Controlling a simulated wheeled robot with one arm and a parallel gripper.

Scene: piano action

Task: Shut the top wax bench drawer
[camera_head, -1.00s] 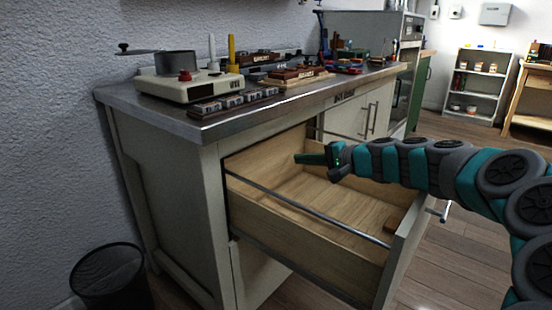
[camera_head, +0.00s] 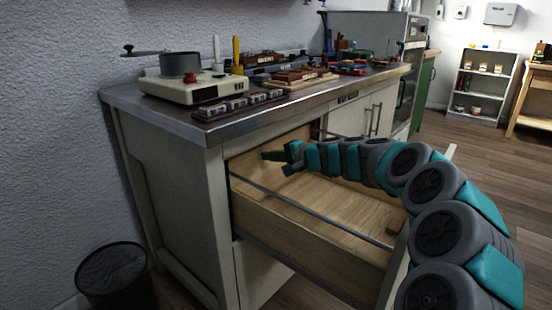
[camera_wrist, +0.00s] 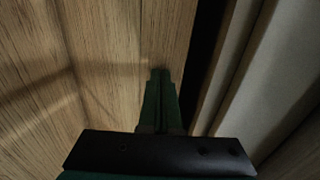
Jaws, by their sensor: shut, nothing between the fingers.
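The top drawer (camera_head: 310,231) of the wax bench (camera_head: 185,197) stands pulled well out. Its wooden inside shows, with a metal rail (camera_head: 300,206) along the near side. My gripper (camera_head: 272,156) is shut and empty, over the rear part of the open drawer, near the cabinet opening. In the wrist view my gripper (camera_wrist: 159,76) points along wood, with a dark gap and pale panel to the right. My arm passes over the drawer and hides part of its front and handle. I cannot tell whether the fingers touch the wood.
The bench top holds a cream wax heater (camera_head: 190,88) and several trays and tools. A black wire bin (camera_head: 115,275) stands on the floor at left. A white shelf (camera_head: 480,85) stands at the back right. Wooden floor (camera_head: 480,150) is clear to the right.

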